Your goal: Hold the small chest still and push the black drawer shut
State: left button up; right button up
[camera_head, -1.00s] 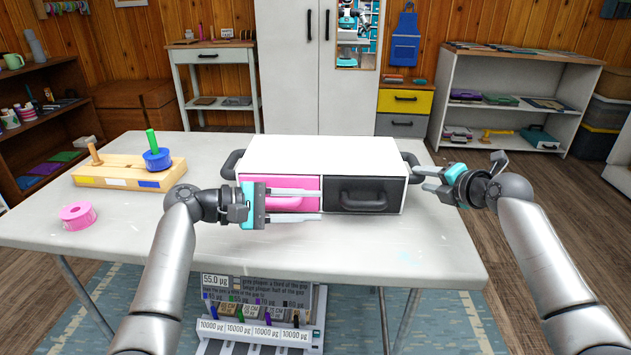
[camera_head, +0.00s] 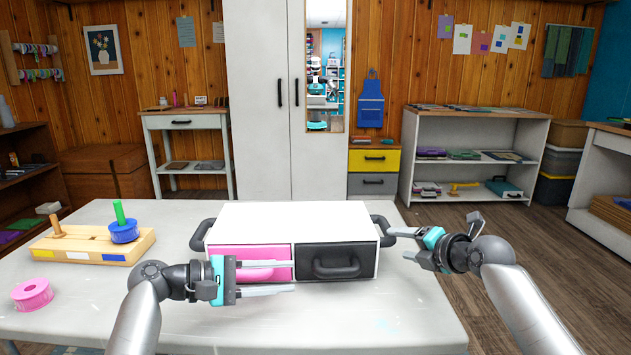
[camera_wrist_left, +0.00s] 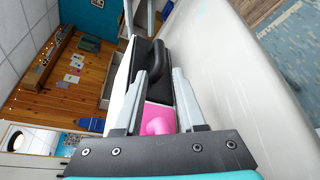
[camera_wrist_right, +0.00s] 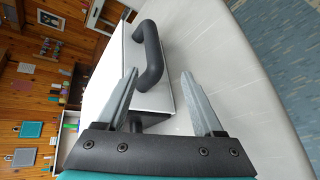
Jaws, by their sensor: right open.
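The small chest (camera_head: 290,219) is a white box on the table, with a pink drawer (camera_head: 246,254) at left and a black drawer (camera_head: 362,262) at right. Whether the black drawer stands out from the chest is hard to tell. A black handle (camera_head: 385,228) is on the chest's right side, another on its left side. My left gripper (camera_head: 292,276) is open in front of the pink drawer, its fingers pointing right. My right gripper (camera_head: 398,243) is open beside the right side handle, which shows ahead of its fingers in the right wrist view (camera_wrist_right: 150,58).
A wooden peg board (camera_head: 75,245) with a blue spool (camera_head: 123,232) and a pink roll (camera_head: 32,294) are at the table's left. The table (camera_head: 400,325) is bare in front of the chest. A white cabinet and shelves stand behind.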

jog(key=v, duration=0.9)
jog(key=shift+s, duration=0.2)
jog(key=o, duration=0.5)
jog(key=shift+r, duration=0.1)
pick_arm(q)
jog(key=shift+r+p, duration=1.45)
pick_arm(e)
jog(key=v, duration=0.8)
pick_arm(q)
jog(key=shift+s, duration=0.15)
pick_arm(e)
jog(key=shift+s, duration=0.15)
